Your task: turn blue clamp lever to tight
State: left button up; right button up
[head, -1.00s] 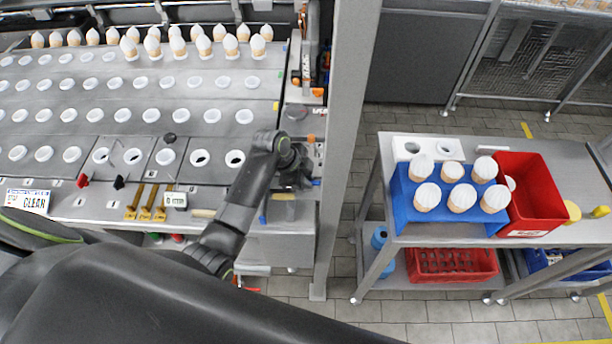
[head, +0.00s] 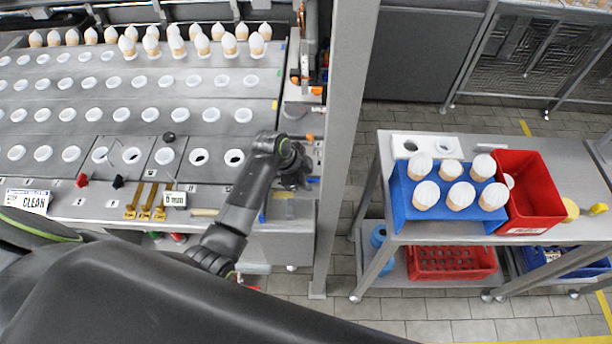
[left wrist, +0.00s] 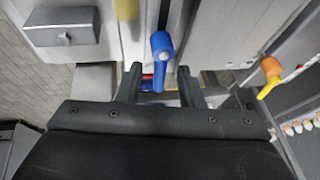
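The blue clamp lever (left wrist: 161,60) shows in the left wrist view, with a round knob at its upper end and a narrower shaft running down. My left gripper (left wrist: 159,78) is open, with one dark finger on each side of the lever's shaft in the picture. I cannot tell whether a finger touches it. In the head view my left gripper (head: 295,165) is over the right end of the machine, largely hiding the clamp. A small blue bit (head: 312,180) shows just right of it and looks like the lever. My right gripper is not in view.
An orange knob (left wrist: 271,68) sits to the right of the lever, and a grey box (left wrist: 62,30) to the left. A grey post (head: 345,130) stands just right of the gripper. Beyond it is a cart with a blue cone holder (head: 400,190) and a red bin (head: 545,210).

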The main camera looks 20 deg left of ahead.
pick_arm(q)
jog(key=b+v, duration=0.3)
jog(key=v, duration=1.4)
jog(key=shift+r, duration=0.25)
jog(key=shift+a, duration=0.1)
